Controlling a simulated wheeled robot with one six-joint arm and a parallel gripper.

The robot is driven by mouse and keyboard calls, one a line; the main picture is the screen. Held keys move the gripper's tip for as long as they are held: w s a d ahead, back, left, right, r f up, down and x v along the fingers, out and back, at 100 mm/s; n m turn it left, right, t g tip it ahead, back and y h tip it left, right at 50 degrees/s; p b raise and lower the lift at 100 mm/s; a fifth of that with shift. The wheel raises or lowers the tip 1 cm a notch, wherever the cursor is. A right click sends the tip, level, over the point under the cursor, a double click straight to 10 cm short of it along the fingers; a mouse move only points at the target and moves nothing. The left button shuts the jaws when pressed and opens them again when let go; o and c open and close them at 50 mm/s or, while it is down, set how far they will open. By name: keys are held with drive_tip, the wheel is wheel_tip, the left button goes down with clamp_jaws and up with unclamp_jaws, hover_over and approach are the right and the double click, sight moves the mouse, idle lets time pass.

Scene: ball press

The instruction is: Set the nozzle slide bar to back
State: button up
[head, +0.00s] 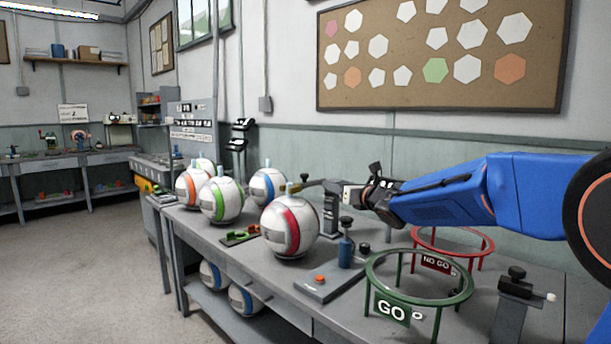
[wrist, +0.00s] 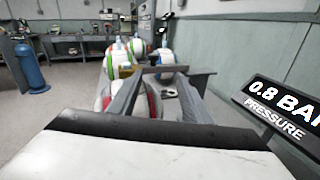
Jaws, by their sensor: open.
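My gripper (head: 352,194) reaches in from the right, above the bench. Its jaws are open; in the wrist view its two grey fingers (wrist: 162,88) point away, spread apart. A grey post (head: 331,212) with a thin arm stands behind the red-striped ball (head: 291,226), close to my fingertips. A dark crosspiece (wrist: 165,69) shows at the fingertips in the wrist view; I cannot tell whether it is the nozzle slide bar or touches the fingers. The bar and its setting are not clear in either view.
A green GO ring (head: 391,299) and a red NO GO ring (head: 484,245) stand on the bench below my arm. A blue pump-like cylinder (head: 345,252) is between ball and rings. Several striped balls (head: 222,200) sit farther left. A pressure display (wrist: 278,110) reads 0.8 BAR.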

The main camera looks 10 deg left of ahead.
sight(307, 175)
drive_tip(key=shift+n+y, duration=0.4)
drive_tip(key=shift+n, duration=0.5)
drive_tip(key=x, duration=1.3)
drive_tip(key=a+x, duration=0.1)
drive_tip(key=x, duration=0.5)
drive_tip(key=shift+s+a+f, duration=0.1)
drive_tip(key=shift+s+f, duration=0.1)
drive_tip(key=shift+f, duration=0.1)
